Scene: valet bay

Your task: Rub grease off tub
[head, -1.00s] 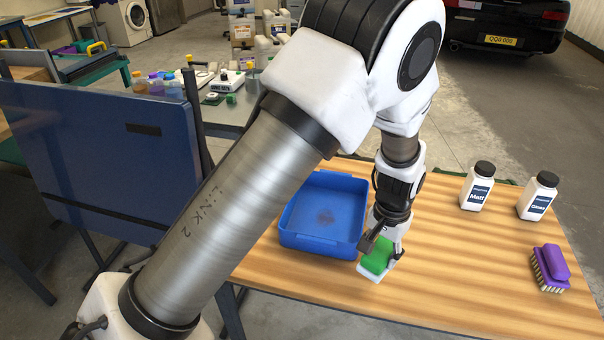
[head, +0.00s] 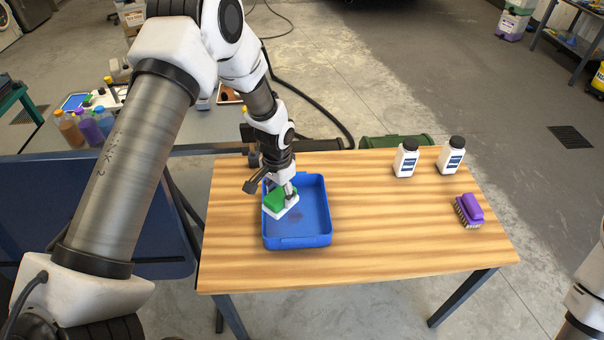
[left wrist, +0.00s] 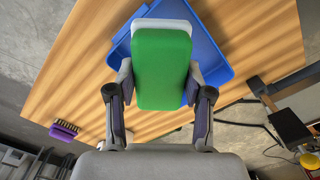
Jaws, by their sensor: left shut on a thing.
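A blue tub (head: 315,212) stands on the wooden table, left of its middle. A faint dark smudge (head: 297,214) shows on its floor. My left gripper (head: 276,189) is shut on a green sponge with a white underside (head: 276,198), which also fills the middle of the left wrist view (left wrist: 162,70) between both fingers. The sponge is over the left part of the tub, beside the smudge. I cannot tell whether it touches the tub floor. My right gripper is out of view.
Two white bottles with black caps (head: 406,160) (head: 450,157) stand at the table's back right. A purple brush (head: 469,210) lies near the right edge. The wooden tabletop (head: 385,235) is clear between tub and brush. A blue panel (head: 100,215) stands left of the table.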

